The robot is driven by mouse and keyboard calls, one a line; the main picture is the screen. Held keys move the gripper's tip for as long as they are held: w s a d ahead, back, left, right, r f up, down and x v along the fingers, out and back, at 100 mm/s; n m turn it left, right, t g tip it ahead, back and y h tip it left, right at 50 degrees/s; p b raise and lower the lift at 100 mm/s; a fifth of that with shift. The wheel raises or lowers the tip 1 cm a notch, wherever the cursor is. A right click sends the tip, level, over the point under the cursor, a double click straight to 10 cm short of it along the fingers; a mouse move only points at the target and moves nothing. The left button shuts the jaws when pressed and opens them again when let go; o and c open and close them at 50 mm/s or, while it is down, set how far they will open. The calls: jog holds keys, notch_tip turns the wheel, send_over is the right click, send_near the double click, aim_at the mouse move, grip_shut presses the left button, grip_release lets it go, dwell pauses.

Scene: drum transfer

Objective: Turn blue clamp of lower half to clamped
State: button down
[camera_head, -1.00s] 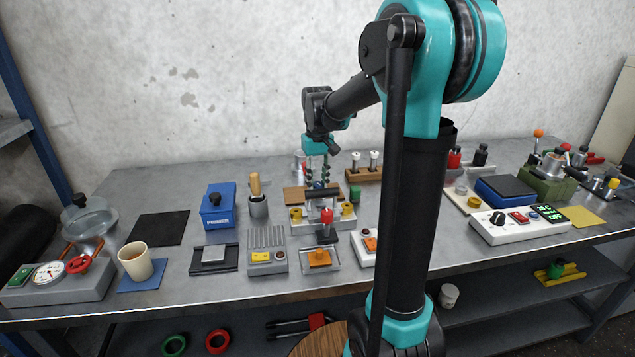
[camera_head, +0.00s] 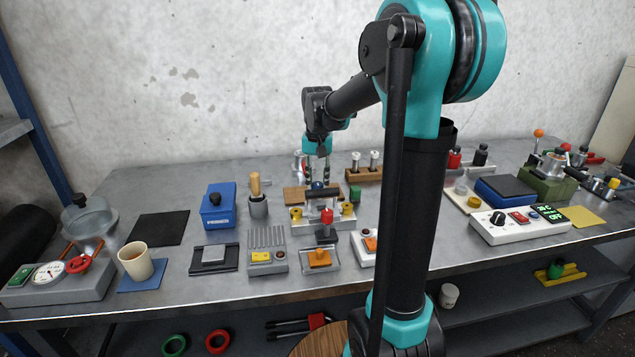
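A grey fixture (camera_head: 334,222) with yellow knobs at both sides, a black bar across it and a red-topped lever in front stands in the middle of the bench; I take it to be the lower half. A small blue part (camera_head: 317,186) shows at its back, just below my gripper, and may be the blue clamp; its position is too small to read. My gripper (camera_head: 318,178) points down over the back of the fixture, fingertips close to the blue part. Whether the fingers touch it or are shut cannot be made out.
A holder with white-topped pegs (camera_head: 365,173) is behind. A blue box (camera_head: 218,208) and tool cup (camera_head: 258,206) stand left. My arm hides part of the bench.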

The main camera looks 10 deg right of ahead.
aim_at(317, 183)
jog(key=c, duration=1.2)
grip_release()
notch_tip(317, 183, up, 12)
